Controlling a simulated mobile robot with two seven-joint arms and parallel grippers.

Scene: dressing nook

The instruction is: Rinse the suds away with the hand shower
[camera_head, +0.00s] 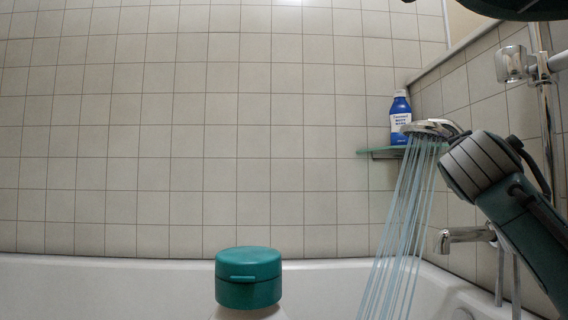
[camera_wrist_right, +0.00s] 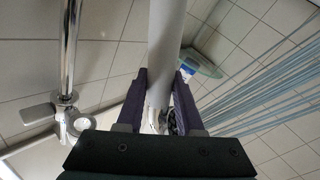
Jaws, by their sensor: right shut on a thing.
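The hand shower (camera_head: 430,127) shows its chrome head in the head view, at right in front of the tiled wall. Pale blue water streams (camera_head: 397,230) fall from it, down and slightly left, past the bottom edge. My right gripper (camera_wrist_right: 160,85) is shut on the grey shower handle (camera_wrist_right: 166,40) in the right wrist view, with one dark finger on each side. In the head view my right wrist mostly hides these fingers. The streams also run at right in the wrist view (camera_wrist_right: 270,90). I see no suds. My left gripper is in neither view.
A white bathtub (camera_head: 120,285) spans the bottom. A teal cap (camera_head: 248,277) on a whitish body stands at bottom centre. A blue bottle (camera_head: 400,118) stands on a glass shelf (camera_head: 385,152). A tap (camera_head: 462,236), wall rail (camera_head: 549,110) and holder (camera_head: 512,65) are at right.

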